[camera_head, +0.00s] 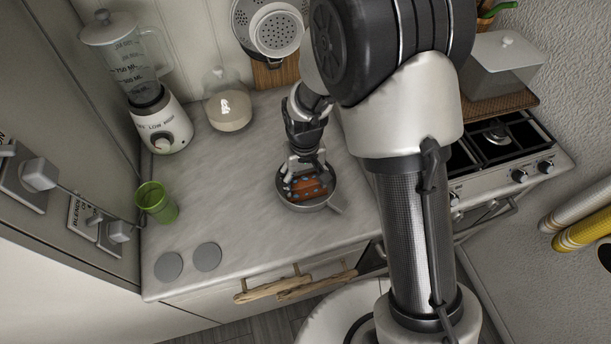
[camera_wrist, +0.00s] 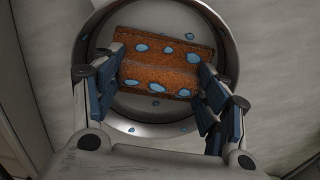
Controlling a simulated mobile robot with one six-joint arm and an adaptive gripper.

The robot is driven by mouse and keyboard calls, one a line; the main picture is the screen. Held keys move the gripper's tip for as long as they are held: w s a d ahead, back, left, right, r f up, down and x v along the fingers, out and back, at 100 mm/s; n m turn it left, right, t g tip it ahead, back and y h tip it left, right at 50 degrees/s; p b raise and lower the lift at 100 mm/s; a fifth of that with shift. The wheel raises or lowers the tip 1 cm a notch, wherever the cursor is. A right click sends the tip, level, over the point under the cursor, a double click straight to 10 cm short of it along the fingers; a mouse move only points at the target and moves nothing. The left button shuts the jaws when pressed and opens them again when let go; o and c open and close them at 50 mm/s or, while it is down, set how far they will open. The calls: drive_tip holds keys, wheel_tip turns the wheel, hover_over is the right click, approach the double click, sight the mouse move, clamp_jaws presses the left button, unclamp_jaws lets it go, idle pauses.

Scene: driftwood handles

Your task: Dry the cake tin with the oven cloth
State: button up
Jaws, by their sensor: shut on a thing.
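The cake tin (camera_head: 323,201) is a round grey metal tin on the counter, below my gripper. In the wrist view its rim (camera_wrist: 228,45) rings the cloth. The oven cloth (camera_head: 308,187) is orange-brown with blue spots and lies folded inside the tin. In the wrist view the cloth (camera_wrist: 160,73) sits between the two fingers of my gripper (camera_wrist: 162,90). My gripper (camera_head: 304,172) points down into the tin and is shut on the cloth. A few blue spots also show on the tin's inner surface. The cloth hides much of the tin's floor.
A green cup (camera_head: 156,203) and two grey discs (camera_head: 168,266) are on the counter at left. A blender (camera_head: 160,120) and a glass jar (camera_head: 229,108) stand behind. A gas hob (camera_head: 500,139) is at right. Driftwood handles (camera_head: 295,286) stick out at the front.

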drive_tip(key=shift+s+d+r, duration=0.1)
drive_tip(key=shift+d+r, duration=0.05)
drive_tip(key=shift+d, duration=0.3)
drive_tip(key=shift+w+d+f, duration=0.1)
drive_tip(key=shift+w+f, duration=0.1)
drive_tip(key=shift+w, duration=0.15)
drive_tip(key=shift+w+r, duration=0.1)
drive_tip(key=shift+w, duration=0.1)
drive_tip(key=shift+a, duration=0.5)
drive_tip(key=shift+s, duration=0.35)
drive_tip(key=shift+s+d, duration=0.1)
drive_tip(key=shift+s, duration=0.1)
drive_tip(key=shift+w+d, duration=0.1)
drive_tip(key=shift+d, duration=0.25)
